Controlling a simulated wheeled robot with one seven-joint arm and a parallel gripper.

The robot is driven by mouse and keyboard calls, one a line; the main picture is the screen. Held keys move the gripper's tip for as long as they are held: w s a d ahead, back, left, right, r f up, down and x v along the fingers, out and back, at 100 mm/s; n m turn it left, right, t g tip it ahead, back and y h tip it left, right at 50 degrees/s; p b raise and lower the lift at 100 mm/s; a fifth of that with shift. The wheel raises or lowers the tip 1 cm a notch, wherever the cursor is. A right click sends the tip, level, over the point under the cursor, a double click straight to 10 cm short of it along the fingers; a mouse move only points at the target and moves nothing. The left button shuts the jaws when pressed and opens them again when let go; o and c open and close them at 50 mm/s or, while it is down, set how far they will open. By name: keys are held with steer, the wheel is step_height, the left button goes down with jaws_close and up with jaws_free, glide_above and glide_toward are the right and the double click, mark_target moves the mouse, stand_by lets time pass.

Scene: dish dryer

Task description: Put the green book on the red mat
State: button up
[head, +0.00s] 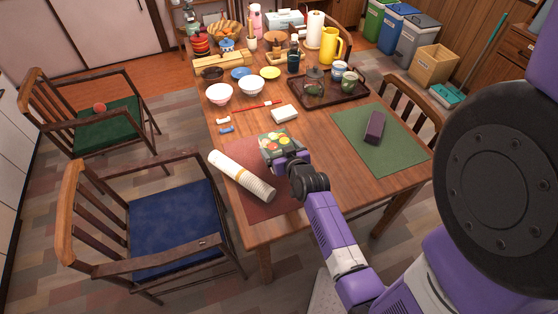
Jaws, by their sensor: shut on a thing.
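The green book (276,139) has a cover with red and yellow shapes. My gripper (284,155) is shut on the near edge of the book. The book is at the far edge of the red mat (282,196) and partly overlaps it in the head view. I cannot tell whether the book touches the table or is held a little above it. My gripper hides the book's near side, and my arm covers part of the mat's right side.
A cream roll (240,177) lies across the red mat's left side. A white block (285,114) lies beyond the book. A dark purple case (375,127) lies on the green mat (395,149) at right. Bowls (219,94) and a dark tray (349,98) stand farther back.

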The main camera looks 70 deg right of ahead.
steer(key=shift+f+b, duration=0.55)
steer(key=shift+f, duration=2.75)
steer(key=shift+f, duration=0.1)
steer(key=o, duration=1.3)
steer(key=shift+f, duration=0.1)
steer(key=shift+r, duration=0.2)
steer(key=v, duration=1.2)
steer(key=shift+f, duration=0.1)
steer(key=a, duration=0.3)
steer(key=a+r+n+t, duration=0.1)
steer(key=a, duration=0.2)
steer(key=a+n+y, duration=0.1)
steer(key=a, duration=0.2)
steer(key=shift+r+t, duration=0.3)
steer(key=shift+r, duration=0.1)
steer(key=s+a+r+n+t+y, duration=0.2)
steer(key=s+a+r+n+y, duration=0.2)
steer(key=a+r, duration=0.5)
steer(key=s+a+r+n+t+y, duration=0.2)
steer(key=s+a+r+n+y, duration=0.2)
steer(key=a+r, duration=0.5)
steer(key=s+a+y, duration=0.1)
steer(key=a, duration=0.2)
steer(key=shift+s+a+t, duration=0.25)
steer(key=shift+a+t, duration=0.05)
steer(key=shift+a, duration=0.05)
